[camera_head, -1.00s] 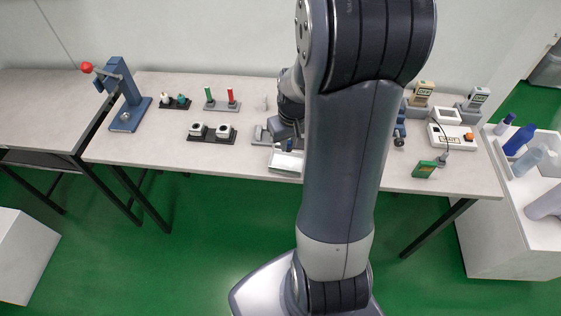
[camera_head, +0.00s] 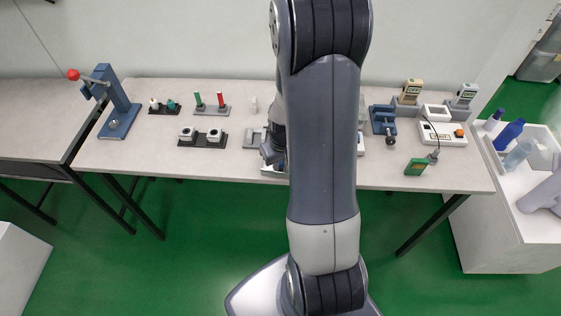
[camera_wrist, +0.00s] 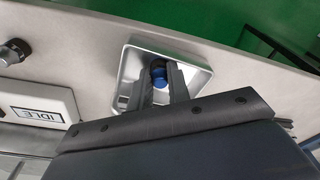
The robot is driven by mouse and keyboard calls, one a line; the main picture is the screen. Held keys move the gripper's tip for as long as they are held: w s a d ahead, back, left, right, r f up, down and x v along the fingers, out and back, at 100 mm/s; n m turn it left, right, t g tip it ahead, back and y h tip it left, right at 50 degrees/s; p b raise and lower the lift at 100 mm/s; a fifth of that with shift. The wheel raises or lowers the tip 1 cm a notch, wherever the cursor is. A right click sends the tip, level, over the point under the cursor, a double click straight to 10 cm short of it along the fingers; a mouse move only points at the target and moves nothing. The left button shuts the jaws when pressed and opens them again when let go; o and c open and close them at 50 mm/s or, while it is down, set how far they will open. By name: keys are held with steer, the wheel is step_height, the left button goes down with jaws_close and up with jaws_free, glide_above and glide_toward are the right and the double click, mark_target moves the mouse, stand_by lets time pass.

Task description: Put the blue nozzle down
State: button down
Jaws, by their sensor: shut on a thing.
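In the wrist view the blue nozzle (camera_wrist: 159,80) is between the two dark fingers of my gripper (camera_wrist: 159,74), which is shut on it. The nozzle is over the inside of a shallow, pale metal tray (camera_wrist: 200,80). I cannot tell whether the nozzle touches the tray floor. In the head view my gripper (camera_head: 270,154) is low at the front edge of the table, mostly behind my arm. The nozzle is hidden there, and only a sliver of the tray (camera_head: 268,173) shows.
A white device reading IDLE (camera_wrist: 38,108) lies left of the tray in the wrist view. In the head view a blue vise-like fixture (camera_head: 383,120) and a green meter (camera_head: 415,167) stand right of my arm. A black double holder (camera_head: 202,140) stands to the left.

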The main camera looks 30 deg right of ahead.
steer(key=c, duration=1.6)
jaws_free()
step_height(320, 180, up, 12)
steer(key=s+p, duration=0.1)
steer(key=shift+s, duration=0.25)
